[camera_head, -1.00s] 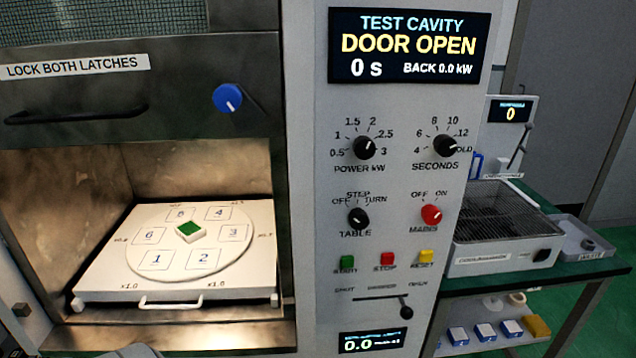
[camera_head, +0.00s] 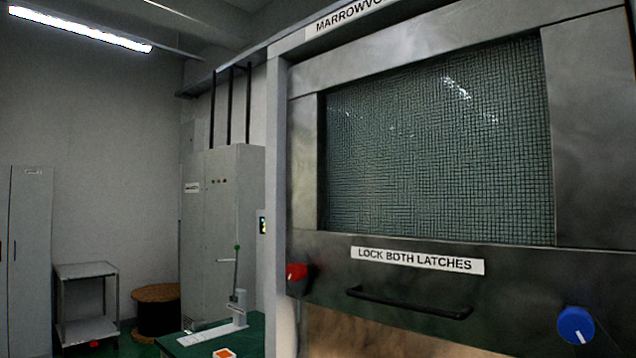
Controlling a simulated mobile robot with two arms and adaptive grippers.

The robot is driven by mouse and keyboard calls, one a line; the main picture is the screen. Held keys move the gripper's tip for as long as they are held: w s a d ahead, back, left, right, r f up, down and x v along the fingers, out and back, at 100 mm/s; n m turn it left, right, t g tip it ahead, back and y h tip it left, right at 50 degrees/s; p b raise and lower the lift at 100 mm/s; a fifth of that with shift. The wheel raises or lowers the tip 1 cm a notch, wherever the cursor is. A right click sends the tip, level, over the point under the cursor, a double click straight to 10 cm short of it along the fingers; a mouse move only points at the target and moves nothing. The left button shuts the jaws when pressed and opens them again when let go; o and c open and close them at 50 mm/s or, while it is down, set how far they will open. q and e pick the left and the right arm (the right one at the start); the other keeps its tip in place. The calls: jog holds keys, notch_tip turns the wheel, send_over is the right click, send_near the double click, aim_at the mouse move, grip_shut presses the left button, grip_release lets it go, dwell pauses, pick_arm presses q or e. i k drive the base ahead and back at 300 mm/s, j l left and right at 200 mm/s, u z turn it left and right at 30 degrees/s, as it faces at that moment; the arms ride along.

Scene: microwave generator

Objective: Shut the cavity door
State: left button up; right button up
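The cavity door (camera_head: 400,277) is a steel panel with a mesh window (camera_head: 440,150), raised above the cavity opening. Under its lower edge a strip of the lit cavity (camera_head: 345,335) shows. A black bar handle (camera_head: 408,303) runs along the door's lower part, below a label reading LOCK BOTH LATCHES (camera_head: 417,261). A red latch knob (camera_head: 296,272) is at the door's lower left and a blue latch knob (camera_head: 576,325) at its lower right. Neither of my grippers is in view. The cavity floor and the control panel are out of this view.
A green bench (camera_head: 245,338) with a small lever press (camera_head: 238,300) stands left of the generator. Further back are a grey cabinet (camera_head: 222,225), a cable drum (camera_head: 157,310), a metal cart (camera_head: 86,300) and a locker (camera_head: 30,260). Floor shows between them.

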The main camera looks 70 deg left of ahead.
aim_at(507, 298)
jog(key=u, duration=1.8)
